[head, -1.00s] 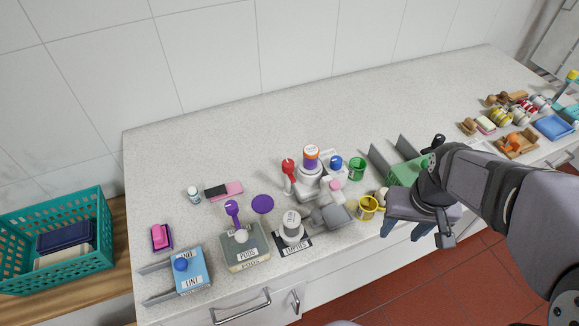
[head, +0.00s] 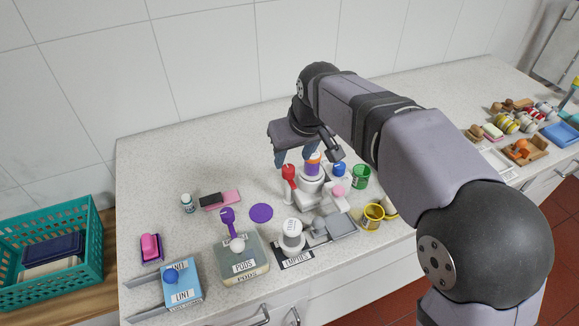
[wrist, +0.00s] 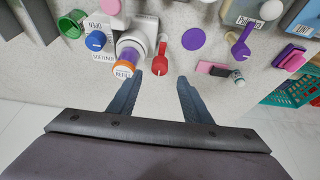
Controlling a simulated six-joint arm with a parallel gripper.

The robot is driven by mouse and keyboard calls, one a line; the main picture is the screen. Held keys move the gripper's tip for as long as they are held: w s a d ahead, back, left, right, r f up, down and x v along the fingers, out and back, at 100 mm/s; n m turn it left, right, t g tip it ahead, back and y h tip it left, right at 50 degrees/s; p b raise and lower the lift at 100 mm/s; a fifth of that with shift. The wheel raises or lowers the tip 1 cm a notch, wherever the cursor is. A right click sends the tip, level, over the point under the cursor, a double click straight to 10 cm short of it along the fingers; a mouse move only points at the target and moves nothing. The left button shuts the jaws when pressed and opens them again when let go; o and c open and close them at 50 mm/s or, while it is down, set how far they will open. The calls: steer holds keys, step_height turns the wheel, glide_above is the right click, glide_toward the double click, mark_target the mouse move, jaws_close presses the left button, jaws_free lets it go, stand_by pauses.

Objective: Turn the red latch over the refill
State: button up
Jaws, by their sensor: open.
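The red latch (head: 289,171) is a red handle standing upright at the left side of a white holder (head: 313,190). The refill (head: 312,168) sits in that holder, purple with an orange band and a white label on top; the latch stands beside it, not over its top. My gripper (head: 294,157) is open and empty, above and behind the latch. In the wrist view my gripper (wrist: 159,79) has its fingers spread, with the red latch (wrist: 162,67) just past the gap between the fingertips. The left finger is close to the refill's orange cap (wrist: 123,70). Contact cannot be told.
A blue knob (head: 339,169) and a green cup (head: 360,177) stand right of the holder. The counter behind is clear.

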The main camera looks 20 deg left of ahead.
mark_target(289, 169)
steer(key=shift+p+x, duration=0.9)
steer(key=shift+x, duration=2.55)
steer(key=c, duration=1.1)
